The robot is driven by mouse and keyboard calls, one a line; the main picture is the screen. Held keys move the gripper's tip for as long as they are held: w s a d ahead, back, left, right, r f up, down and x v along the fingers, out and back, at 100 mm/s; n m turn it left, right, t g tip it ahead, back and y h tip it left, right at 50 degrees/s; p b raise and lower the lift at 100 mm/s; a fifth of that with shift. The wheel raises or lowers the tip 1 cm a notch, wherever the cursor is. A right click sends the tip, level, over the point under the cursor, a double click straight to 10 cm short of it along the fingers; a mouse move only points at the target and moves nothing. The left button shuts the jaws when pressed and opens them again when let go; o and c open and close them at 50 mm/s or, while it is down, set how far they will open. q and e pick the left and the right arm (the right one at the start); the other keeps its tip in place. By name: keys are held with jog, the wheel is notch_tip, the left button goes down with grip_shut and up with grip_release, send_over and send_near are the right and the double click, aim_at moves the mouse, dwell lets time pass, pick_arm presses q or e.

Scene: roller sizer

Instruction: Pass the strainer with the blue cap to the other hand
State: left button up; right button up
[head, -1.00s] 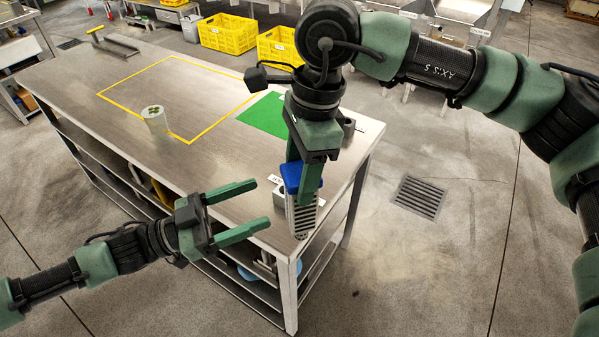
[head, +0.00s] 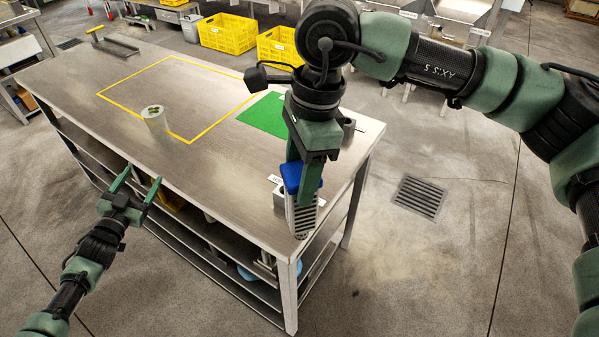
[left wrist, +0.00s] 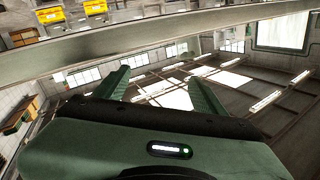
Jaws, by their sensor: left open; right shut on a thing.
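The strainer with the blue cap (head: 302,179) is upright at the near right corner of the steel table (head: 225,205). Its body is pale and slotted below the cap. My right gripper (head: 303,167) comes from above and is shut on the strainer at its cap. Whether the strainer's foot touches the table I cannot tell. My left gripper (head: 140,180) is open and empty at the table's near left edge, well apart from the strainer. Its two fingers also show in the left wrist view (left wrist: 157,92), with nothing between them.
A green patch (head: 265,114) lies behind my right gripper. A grey block stands beside the strainer. The table between the left gripper and the strainer is clear. Yellow crates (head: 227,34) are behind.

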pick_arm(q)
jog(key=s+d+f+n+g+y, duration=0.1)
jog(key=s+d+f+g, duration=0.15)
jog(key=s+f, duration=0.7)
jog(key=s+d+f+n+g+y, duration=0.1)
jog(key=s+f+g, duration=0.35)
jog(key=f, duration=0.85)
jog(key=s+d+f+n+g+y, duration=0.1)
jog(key=s+f+g, duration=0.1)
jog(key=s+f, duration=0.85)
jog(key=s+d+f+g, duration=0.2)
jog(key=s+d+f, duration=0.2)
jog(key=s, duration=0.7)
jog(key=s+d+f+g, duration=0.3)
jog(key=s+f, duration=0.3)
jog(key=s, duration=0.5)
jog(key=s+d+f+g, duration=0.2)
jog(key=s+d+f, duration=0.3)
jog(key=s, duration=0.6)
jog(key=shift+s+d+g, duration=0.15)
jog(key=shift+s+g, duration=0.15)
jog(key=shift+g, duration=0.1)
